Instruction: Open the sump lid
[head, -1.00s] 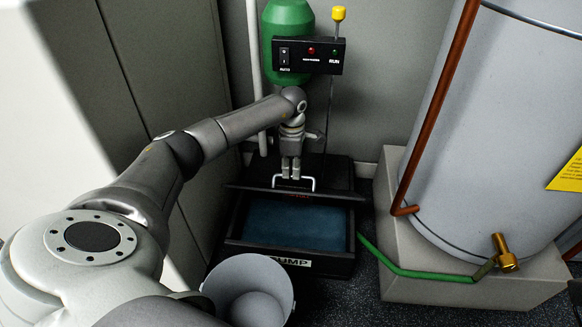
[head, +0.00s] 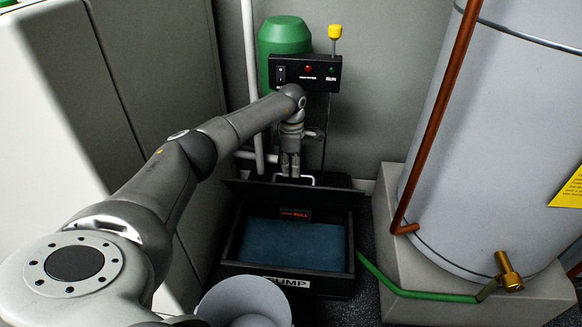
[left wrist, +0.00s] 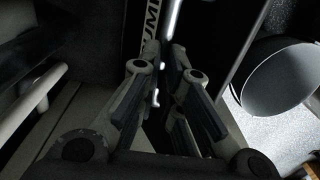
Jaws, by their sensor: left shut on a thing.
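The black sump lid (head: 250,191) stands raised at a steep tilt at the back of the black sump box (head: 345,282). Its light metal handle (head: 311,177) is at the lid's upper edge and also shows as a bright bar in the left wrist view (left wrist: 172,20). My left gripper (head: 291,172) is shut on the handle, its fingers pointing down. Its fingers also show in the left wrist view (left wrist: 168,80). Blue water (head: 290,233) and a red-lettered FULL sign (head: 296,214) show inside the open box. My right gripper is out of view.
A grey bucket (head: 245,300) stands in front of the box. A green hose (head: 415,294) runs right to a brass valve (head: 508,270) on the grey tank (head: 480,150). A control box (head: 305,73) with a yellow-topped switch and a green vessel (head: 284,40) are behind my arm.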

